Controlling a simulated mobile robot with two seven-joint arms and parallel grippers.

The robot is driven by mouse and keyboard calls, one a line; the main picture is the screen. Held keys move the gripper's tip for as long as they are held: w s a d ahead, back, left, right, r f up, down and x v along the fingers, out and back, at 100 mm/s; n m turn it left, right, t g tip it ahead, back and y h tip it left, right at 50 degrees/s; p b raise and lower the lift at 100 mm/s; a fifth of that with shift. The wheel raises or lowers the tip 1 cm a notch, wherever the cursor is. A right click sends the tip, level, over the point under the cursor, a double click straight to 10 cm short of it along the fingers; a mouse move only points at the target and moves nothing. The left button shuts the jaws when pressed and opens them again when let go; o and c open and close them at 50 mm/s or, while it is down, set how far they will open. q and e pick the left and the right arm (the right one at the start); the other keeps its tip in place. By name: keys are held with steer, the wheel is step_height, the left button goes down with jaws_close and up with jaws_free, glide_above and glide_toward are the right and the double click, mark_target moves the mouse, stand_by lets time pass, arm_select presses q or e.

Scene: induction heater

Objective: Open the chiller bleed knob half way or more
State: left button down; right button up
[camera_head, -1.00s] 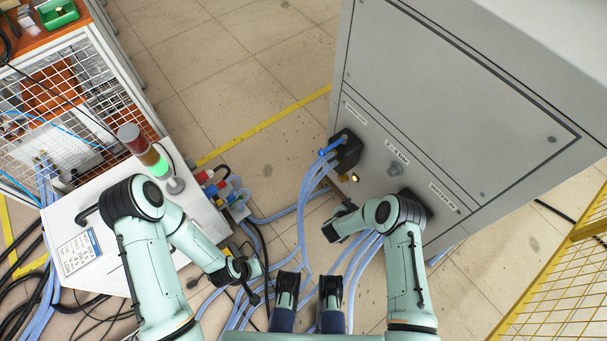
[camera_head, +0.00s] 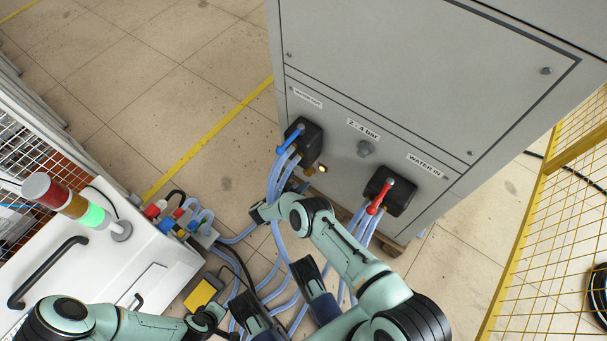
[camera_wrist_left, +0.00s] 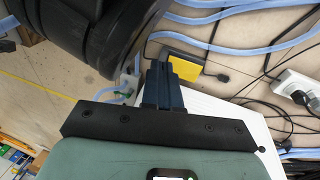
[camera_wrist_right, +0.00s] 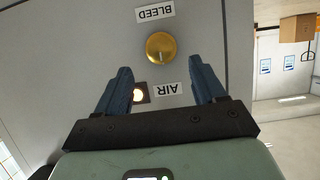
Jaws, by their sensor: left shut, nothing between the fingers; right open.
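The bleed knob (camera_wrist_right: 160,46) is a round brass knob on the grey chiller panel, beside an upside-down BLEED label (camera_wrist_right: 155,13) in the right wrist view. My right gripper (camera_wrist_right: 160,64) is open, its two dark fingers on either side of the knob in the picture, with clear gaps. I see no contact; the distance to the panel is hard to judge. My left gripper (camera_wrist_left: 160,72) is shut and empty, away from the chiller, over the white cabinet and floor.
A small lit lamp (camera_wrist_right: 139,94) and an AIR label (camera_wrist_right: 168,89) are near the knob. A blue-handled valve (camera_head: 290,139) and a red-handled valve (camera_head: 377,198) stick out nearby, with blue hoses (camera_head: 275,250) below. A yellow fence (camera_head: 550,240) stands at right.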

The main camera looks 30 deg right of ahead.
mark_target(305, 174)
steer(key=b+x, duration=0.1)
steer(key=x, duration=0.3)
steer(key=shift+w+d+f, duration=0.15)
steer(key=shift+d+f, duration=0.05)
steer(key=shift+d, duration=0.05)
arm_select(q)
steer(key=shift+g, duration=0.8)
steer(key=shift+s+a+f+b, duration=0.15)
steer(key=shift+s+f, duration=0.65)
steer(key=shift+s, duration=0.2)
steer(key=shift+s+a+f+b, duration=0.15)
steer(key=shift+s+f, duration=0.6)
steer(key=shift+s, duration=0.2)
arm_select(e)
steer(key=shift+w+d+f, duration=0.2)
steer(key=shift+w+d, duration=0.1)
steer(key=shift+d, duration=0.3)
steer(key=c, duration=1.1)
